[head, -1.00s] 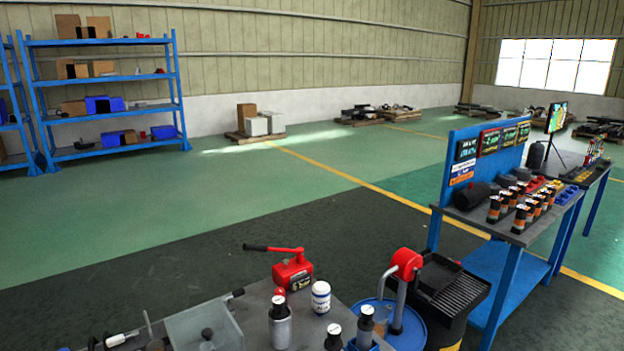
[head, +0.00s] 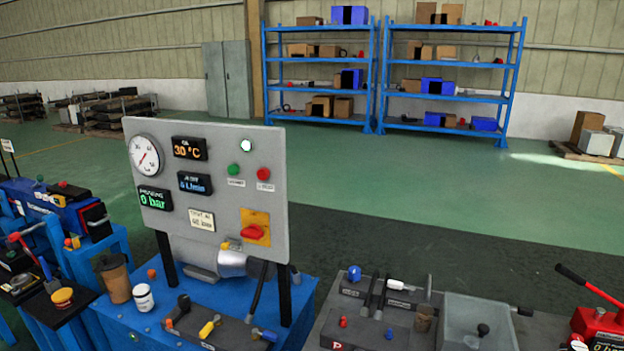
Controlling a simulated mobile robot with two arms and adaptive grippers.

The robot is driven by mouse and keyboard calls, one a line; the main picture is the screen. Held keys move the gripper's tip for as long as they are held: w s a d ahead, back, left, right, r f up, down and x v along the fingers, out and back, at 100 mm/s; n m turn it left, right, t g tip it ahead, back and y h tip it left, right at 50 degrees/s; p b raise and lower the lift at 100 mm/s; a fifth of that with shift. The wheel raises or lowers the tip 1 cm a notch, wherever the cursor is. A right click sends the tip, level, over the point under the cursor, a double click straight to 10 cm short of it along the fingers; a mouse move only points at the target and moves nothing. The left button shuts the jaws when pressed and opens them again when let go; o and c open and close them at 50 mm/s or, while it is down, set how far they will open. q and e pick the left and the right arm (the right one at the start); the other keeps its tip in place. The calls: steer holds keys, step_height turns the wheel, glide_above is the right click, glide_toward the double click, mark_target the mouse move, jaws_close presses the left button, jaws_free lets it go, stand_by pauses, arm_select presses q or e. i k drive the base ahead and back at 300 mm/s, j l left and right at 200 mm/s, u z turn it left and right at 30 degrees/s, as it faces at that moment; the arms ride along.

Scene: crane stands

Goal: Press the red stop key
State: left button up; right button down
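A grey upright control panel (head: 218,140) stands at centre left on a blue bench. A round red key (head: 263,174) sits on its right side, with a small white label under it that is too small to read surely. A green key (head: 233,170) sits just left of it. A pale lit lamp (head: 246,146) is above them. Lower down is a red rotary switch (head: 253,232) on a yellow plate. Neither of my grippers is in view, and nothing touches the panel.
The blue bench top (head: 150,318) below the panel holds a white jar (head: 143,298), a brown cup (head: 116,279) and small tools. A dark table with a clear box (head: 478,322) and a red hand pump (head: 598,325) is at right. Blue shelves (head: 446,97) stand far behind.

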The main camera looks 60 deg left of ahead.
mark_target(263, 174)
steer(key=u, duration=2.45)
